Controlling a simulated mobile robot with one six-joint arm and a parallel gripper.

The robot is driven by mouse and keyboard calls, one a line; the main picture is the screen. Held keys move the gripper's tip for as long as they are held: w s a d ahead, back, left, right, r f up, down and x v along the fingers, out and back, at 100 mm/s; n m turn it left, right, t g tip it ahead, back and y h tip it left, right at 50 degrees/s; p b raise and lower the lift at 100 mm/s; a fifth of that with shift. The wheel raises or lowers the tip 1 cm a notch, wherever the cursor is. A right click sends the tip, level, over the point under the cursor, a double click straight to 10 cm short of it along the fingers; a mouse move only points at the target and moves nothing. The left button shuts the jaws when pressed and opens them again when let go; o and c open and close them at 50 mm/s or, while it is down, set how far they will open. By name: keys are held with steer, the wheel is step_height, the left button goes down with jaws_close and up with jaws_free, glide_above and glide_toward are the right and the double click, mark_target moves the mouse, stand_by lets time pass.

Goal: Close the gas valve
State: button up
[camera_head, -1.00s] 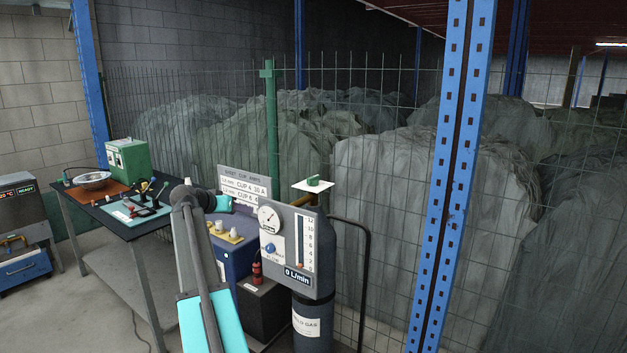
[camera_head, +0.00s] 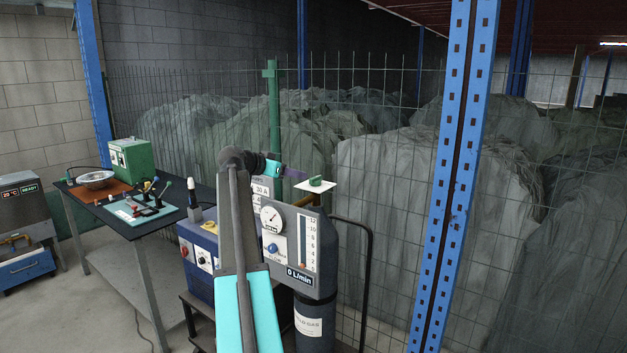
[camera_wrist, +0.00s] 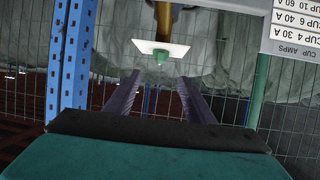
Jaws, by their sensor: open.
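The gas valve is a small green knob (camera_head: 316,181) above a white square plate (camera_head: 315,186), on top of the dark gas cylinder (camera_head: 315,322). My gripper (camera_head: 303,175) is just left of the knob, with its fingers pointing towards it. In the wrist view, my gripper (camera_wrist: 160,76) is open and empty. The green knob (camera_wrist: 160,56) shows between and just beyond its fingertips, apparently not touched. The white plate (camera_wrist: 175,48) and the brass-coloured stem (camera_wrist: 163,20) show behind it. The flow panel (camera_head: 290,245) on the cylinder reads 0 L/min.
A cup-amps sign (camera_wrist: 296,28) stands near the valve, partly hidden by my arm in the head view. A blue machine (camera_head: 197,262) is left of my arm. A wire fence (camera_head: 385,220) and blue post (camera_head: 452,170) stand behind and right. A workbench (camera_head: 150,220) is at left.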

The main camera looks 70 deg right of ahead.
mark_target(316, 177)
steer(key=p+x, duration=0.4)
steer(key=x, duration=0.9)
steer(key=shift+s+d+f+p, duration=0.1)
steer(key=shift+d+f+p, duration=0.1)
steer(key=shift+p, duration=0.1)
